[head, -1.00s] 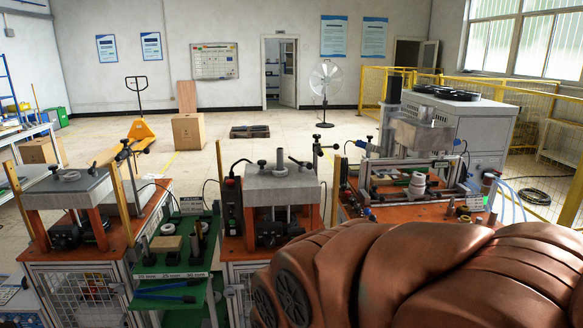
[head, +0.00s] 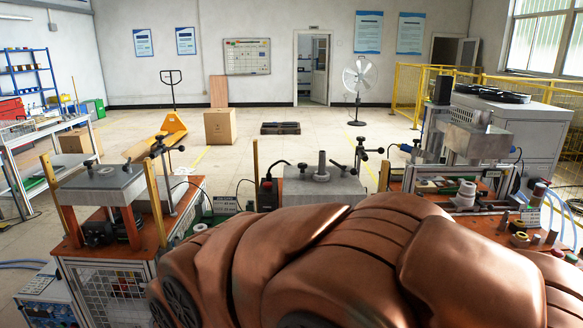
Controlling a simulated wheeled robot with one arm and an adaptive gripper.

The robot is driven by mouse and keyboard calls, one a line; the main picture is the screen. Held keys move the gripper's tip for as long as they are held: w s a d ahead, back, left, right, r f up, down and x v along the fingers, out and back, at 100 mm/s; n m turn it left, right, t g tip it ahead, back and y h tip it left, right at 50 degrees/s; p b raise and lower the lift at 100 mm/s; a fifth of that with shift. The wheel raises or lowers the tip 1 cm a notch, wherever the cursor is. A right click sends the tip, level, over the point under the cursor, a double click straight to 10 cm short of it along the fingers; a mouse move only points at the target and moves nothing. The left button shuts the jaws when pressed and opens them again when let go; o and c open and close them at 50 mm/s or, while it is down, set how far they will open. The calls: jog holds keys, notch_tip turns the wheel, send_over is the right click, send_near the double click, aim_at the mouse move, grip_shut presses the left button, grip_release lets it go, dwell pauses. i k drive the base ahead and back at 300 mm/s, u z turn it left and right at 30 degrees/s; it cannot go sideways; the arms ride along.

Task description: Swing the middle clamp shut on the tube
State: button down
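The middle station's grey block (head: 322,189) stands at the centre of the head view. A short grey tube (head: 322,163) stands upright on it. A small black-knobbed clamp part (head: 303,170) is to the left of the tube, and a dark lever (head: 342,167) slants up to its right. The parts are too small to tell whether the clamp is open or touches the tube. My copper-coloured arm fills the foreground and hides the front and lower part of this station. My gripper is not in view.
A similar left station (head: 102,183) carries a grey plate on orange legs. A right station (head: 470,195) holds a white stacked part and small items. Yellow posts (head: 255,160) and black-knobbed stands (head: 361,152) rise around the middle block. Open floor lies behind, with a cardboard box (head: 220,126).

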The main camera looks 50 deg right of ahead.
aim_at(353, 171)
jog(key=u, duration=0.1)
jog(key=i, duration=0.7)
jog(key=z, duration=0.7)
jog(key=i, duration=0.55)
jog(key=z, duration=0.6)
